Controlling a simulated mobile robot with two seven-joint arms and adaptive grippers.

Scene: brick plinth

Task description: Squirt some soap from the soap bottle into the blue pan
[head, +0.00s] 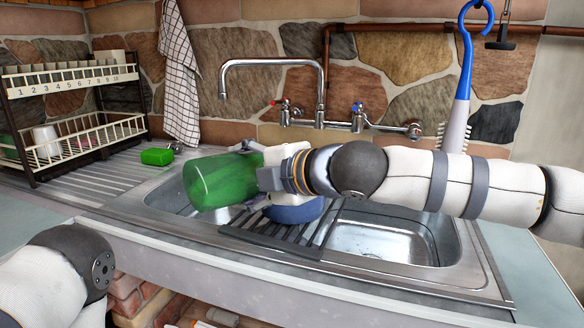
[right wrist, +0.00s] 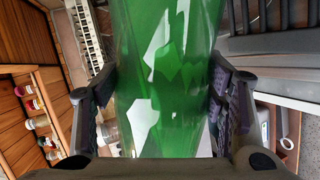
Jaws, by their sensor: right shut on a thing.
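The green see-through soap bottle (head: 217,181) is tipped over, lying nearly level in the air above the left sink basin, its broad end towards the left. My right gripper (head: 268,172) is shut on it. In the right wrist view the bottle (right wrist: 168,75) fills the space between the fingers of the gripper (right wrist: 162,88). The bottle's nozzle end is hidden in the head view. The blue pan (head: 296,211) is in the sink area just below and behind my right gripper, partly covered by it. My left arm shows at the lower left, but its gripper is out of frame.
A black slatted rack (head: 268,236) lies across the sink by the pan. The tap (head: 322,90) rises behind. A blue-handled brush (head: 461,85) hangs at right. The right basin (head: 385,240) looks empty.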

